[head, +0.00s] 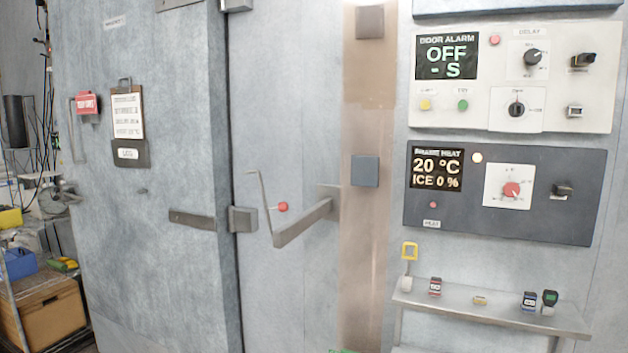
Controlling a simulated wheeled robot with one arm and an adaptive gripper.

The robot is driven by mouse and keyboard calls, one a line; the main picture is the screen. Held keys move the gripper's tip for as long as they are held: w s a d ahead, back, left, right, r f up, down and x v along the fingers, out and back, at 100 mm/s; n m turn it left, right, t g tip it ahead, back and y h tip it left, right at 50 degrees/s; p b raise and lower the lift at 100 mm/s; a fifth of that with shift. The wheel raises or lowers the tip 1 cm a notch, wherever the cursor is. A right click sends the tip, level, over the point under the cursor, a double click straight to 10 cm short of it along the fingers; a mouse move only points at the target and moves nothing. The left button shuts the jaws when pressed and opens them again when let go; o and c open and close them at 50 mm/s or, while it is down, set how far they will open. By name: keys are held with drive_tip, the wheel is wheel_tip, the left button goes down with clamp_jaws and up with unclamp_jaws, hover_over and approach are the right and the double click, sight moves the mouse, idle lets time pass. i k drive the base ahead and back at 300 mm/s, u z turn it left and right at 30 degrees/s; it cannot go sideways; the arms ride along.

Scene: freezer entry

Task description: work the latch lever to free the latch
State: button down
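A grey metal lever (302,222) stands out from the pale wall panel right of the thick freezer door (180,260). Its flat bar slopes down to the left from a bracket (330,198), and a thin bent rod (262,200) rises at its left end. A red knob (283,206) shows just behind it. Another small metal latch-like fitting (66,193) is at the door's left edge, below an upright handle (76,130). I cannot tell for certain which is the latch lever, or whether a latch is engaged. My gripper is not in view.
A door alarm panel (590,112) reads OFF, above a frame heat panel (590,226) reading 20 °C, ICE 0 %. A narrow shelf (455,309) with several small items juts out below them. Wire racks with bins (45,310) stand at the far left.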

sight(64, 194)
drive_tip(key=z, duration=0.05)
drive_tip(key=k, duration=0.65)
drive_tip(key=u, duration=0.7)
drive_tip(key=i, duration=0.8)
drive_tip(key=u, duration=1.2)
drive_tip(key=i, duration=1.5)
drive_tip(key=z, duration=0.25)
drive_tip(key=i, duration=0.95)
drive_tip(key=k, duration=0.55)
drive_tip(key=u, duration=0.05)
drive_tip(key=i, duration=0.35)
drive_tip(key=z, duration=0.75)
drive_tip(key=i, duration=0.8)
drive_tip(key=z, duration=0.15)
